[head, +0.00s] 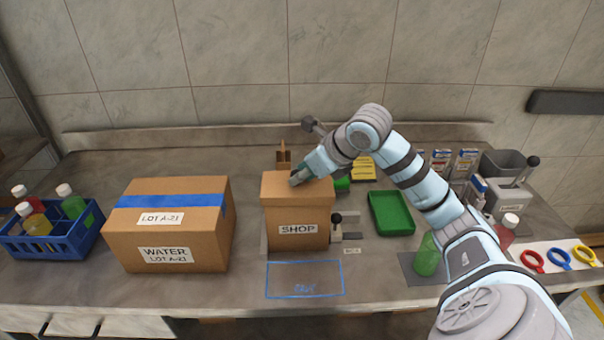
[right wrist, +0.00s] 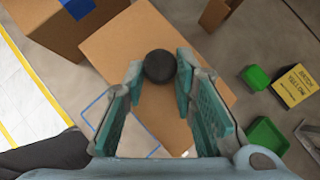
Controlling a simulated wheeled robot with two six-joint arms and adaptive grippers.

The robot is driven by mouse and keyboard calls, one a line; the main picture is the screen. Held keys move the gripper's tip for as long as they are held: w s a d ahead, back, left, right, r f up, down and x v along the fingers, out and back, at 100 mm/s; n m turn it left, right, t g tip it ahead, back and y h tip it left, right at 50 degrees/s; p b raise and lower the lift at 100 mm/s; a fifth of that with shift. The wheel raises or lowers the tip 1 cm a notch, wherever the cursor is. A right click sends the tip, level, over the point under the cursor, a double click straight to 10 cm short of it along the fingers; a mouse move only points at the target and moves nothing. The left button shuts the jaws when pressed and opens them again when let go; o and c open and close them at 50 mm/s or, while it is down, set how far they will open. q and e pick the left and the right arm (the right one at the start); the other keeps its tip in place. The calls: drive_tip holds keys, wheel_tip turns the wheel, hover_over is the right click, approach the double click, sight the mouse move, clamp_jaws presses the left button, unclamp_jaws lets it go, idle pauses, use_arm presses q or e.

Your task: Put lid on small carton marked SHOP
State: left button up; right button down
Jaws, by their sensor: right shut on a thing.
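The small brown carton marked SHOP (head: 298,236) stands upright on the bench, left of centre. Its cardboard lid (head: 312,190) is at the carton's top, roughly in line with it; I cannot tell whether it is fully seated. My right gripper (head: 297,178) comes down from the upper right over the lid. In the right wrist view, the fingers (right wrist: 160,74) are shut on the lid's dark round knob (right wrist: 159,65), with the lid's flat top (right wrist: 112,45) below. My left gripper is not in view.
A larger WATER carton (head: 185,225) stands left of the SHOP carton, beyond it a blue bottle crate (head: 58,243). A small clamp lever (head: 337,222) sits at the SHOP carton's right side. A green tray (head: 391,212) is farther right. A blue-outlined area (head: 304,280) in front is clear.

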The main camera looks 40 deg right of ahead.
drive_tip(key=shift+f, duration=0.1)
drive_tip(key=shift+f+b, duration=0.35)
drive_tip(key=shift+b, duration=0.1)
drive_tip(key=c, duration=1.2)
unclamp_jaws()
drive_tip(key=shift+c, duration=0.4)
drive_tip(key=c, duration=0.3)
drive_tip(key=shift+r, duration=0.1)
